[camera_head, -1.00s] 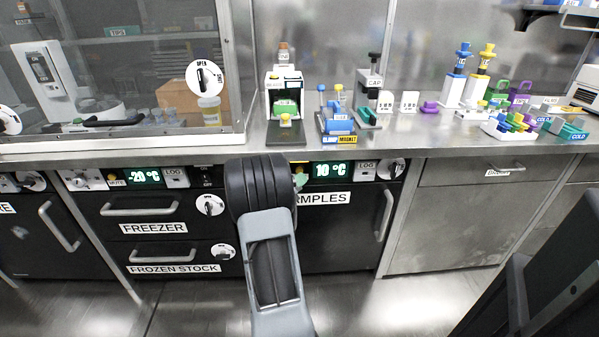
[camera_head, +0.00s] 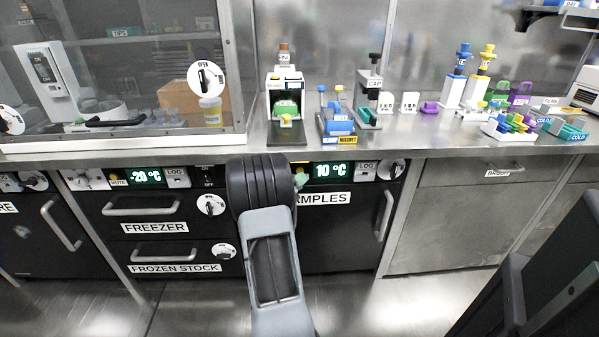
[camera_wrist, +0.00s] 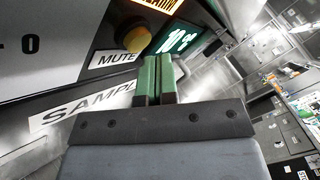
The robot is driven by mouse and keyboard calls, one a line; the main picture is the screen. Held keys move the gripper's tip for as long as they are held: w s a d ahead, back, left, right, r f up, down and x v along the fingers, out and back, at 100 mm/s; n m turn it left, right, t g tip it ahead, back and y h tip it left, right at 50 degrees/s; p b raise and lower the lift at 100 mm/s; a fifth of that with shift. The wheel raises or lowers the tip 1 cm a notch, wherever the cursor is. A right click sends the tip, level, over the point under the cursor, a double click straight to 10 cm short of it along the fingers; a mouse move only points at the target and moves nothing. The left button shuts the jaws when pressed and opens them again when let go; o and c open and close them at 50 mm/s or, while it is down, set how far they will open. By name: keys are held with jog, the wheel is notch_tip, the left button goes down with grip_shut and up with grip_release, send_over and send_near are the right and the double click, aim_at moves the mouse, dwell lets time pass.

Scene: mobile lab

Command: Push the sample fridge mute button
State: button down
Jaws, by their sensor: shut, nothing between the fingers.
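The sample fridge (camera_head: 345,232) is a dark cabinet under the counter, with its label partly hidden by my arm. Its green display (camera_head: 331,171) reads 10 °C. In the wrist view the yellow round mute button (camera_wrist: 133,37) sits above a MUTE label (camera_wrist: 114,59), left of the display (camera_wrist: 177,43). My gripper's green fingers (camera_wrist: 154,80) are shut together with nothing between them. In the wrist view they lie below and slightly right of the button, and I cannot tell whether they touch the panel. In the head view only a green fingertip (camera_head: 301,180) shows beside my arm.
The freezer (camera_head: 155,228) with its own mute button (camera_head: 113,176) stands to the left. The fridge's handle (camera_head: 384,216) sticks out on the right. The steel counter edge (camera_head: 450,151) overhangs the panel. Racks and small devices stand on the counter.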

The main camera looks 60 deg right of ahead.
jog(key=shift+w+d+r, duration=0.15)
jog(key=shift+d+r, duration=0.05)
jog(key=shift+r, duration=0.2)
jog(key=shift+w+d+r, duration=0.1)
jog(key=shift+d+r, duration=0.05)
jog(key=shift+r, duration=0.25)
dwell(0.6)
jog(key=shift+s+f+p, duration=0.15)
jog(key=shift+f+p, duration=0.1)
jog(key=shift+p, duration=0.2)
dwell(0.4)
jog(key=s+a, duration=0.1)
jog(key=a, duration=0.1)
jog(key=s+a+f+p, duration=0.1)
jog(key=shift+s+a, duration=0.2)
jog(key=shift+a, duration=0.15)
dwell(0.4)
dwell(0.4)
